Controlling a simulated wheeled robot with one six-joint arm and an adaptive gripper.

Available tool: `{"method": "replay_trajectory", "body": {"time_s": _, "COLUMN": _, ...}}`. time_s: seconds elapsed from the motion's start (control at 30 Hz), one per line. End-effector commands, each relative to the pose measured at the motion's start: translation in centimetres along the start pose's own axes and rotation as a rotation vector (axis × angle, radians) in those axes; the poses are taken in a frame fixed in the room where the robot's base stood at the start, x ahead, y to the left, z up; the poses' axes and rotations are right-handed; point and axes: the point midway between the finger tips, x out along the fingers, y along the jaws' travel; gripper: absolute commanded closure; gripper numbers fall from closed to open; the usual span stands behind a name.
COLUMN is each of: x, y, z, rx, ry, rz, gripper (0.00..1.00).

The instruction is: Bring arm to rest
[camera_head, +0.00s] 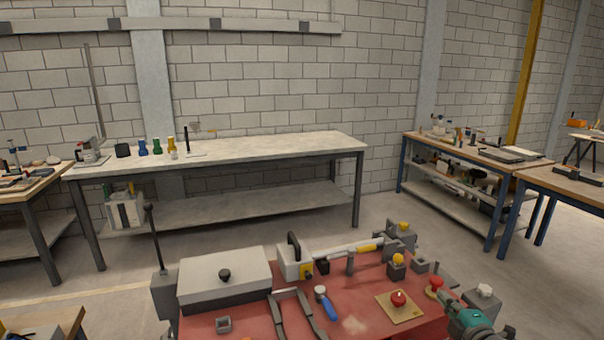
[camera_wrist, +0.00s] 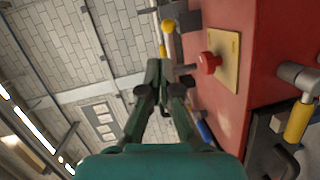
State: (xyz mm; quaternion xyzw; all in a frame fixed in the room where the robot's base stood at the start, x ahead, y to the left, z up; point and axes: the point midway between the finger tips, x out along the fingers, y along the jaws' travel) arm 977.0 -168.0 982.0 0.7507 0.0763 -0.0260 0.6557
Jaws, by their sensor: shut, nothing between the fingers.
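My gripper (camera_wrist: 157,72) shows in the wrist view with its dark green fingers together and nothing held between them. It hangs in the air beside the red bench top, which stands on its right in that view. A teal part of my arm shows at the lower right of the head view, by the right end of the red bench (camera_head: 355,322).
The red bench carries a grey lidded box (camera_head: 225,283), a hammer with a blue handle (camera_head: 325,302), a red button (camera_head: 398,298) and several small fixtures. A long pale table (camera_head: 270,147) stands behind along the block wall. Open floor lies between them.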

Motion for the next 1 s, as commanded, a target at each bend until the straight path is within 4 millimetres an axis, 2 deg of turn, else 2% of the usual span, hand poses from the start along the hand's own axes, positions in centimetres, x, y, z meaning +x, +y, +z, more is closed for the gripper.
{"method": "replay_trajectory", "body": {"time_s": 0.37, "x": -1.8, "y": -4.1, "z": -1.2, "rx": 0.102, "ry": -0.026, "rz": -0.014, "gripper": 1.0}}
{"method": "replay_trajectory", "body": {"time_s": 0.63, "x": -4.5, "y": -8.7, "z": -2.8, "rx": 0.23, "ry": -0.062, "rz": -0.025, "gripper": 1.0}}
{"method": "replay_trajectory", "body": {"time_s": 0.77, "x": -7.0, "y": -12.1, "z": -4.0, "rx": 0.324, "ry": -0.088, "rz": -0.033, "gripper": 1.0}}
{"method": "replay_trajectory", "body": {"time_s": 1.0, "x": -14.0, "y": -18.6, "z": -7.0, "rx": 0.54, "ry": -0.146, "rz": -0.037, "gripper": 1.0}}
